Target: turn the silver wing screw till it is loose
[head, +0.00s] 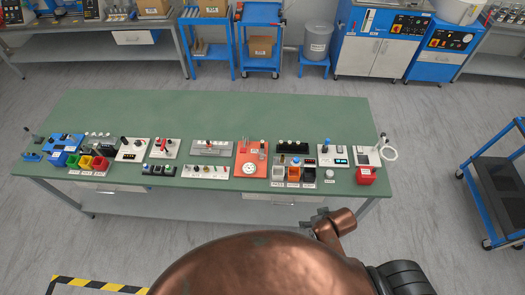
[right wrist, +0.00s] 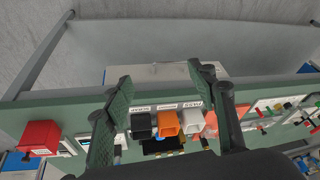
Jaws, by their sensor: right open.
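I cannot pick out the silver wing screw for certain in either view; the bench fittings are too small. Several small devices stand in a row on the green bench (head: 200,115) in the head view. My right gripper (right wrist: 162,80) is open and empty in the right wrist view, its two dark fingers spread wide. Between and beyond the fingers show a black bin (right wrist: 141,127), an orange bin (right wrist: 167,123) and a white bin (right wrist: 192,121) at the bench edge. My left gripper is not in view.
An orange-red plate (head: 241,167) carries a round dial. The back half of the bench is clear. A blue cart (head: 497,185) stands right.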

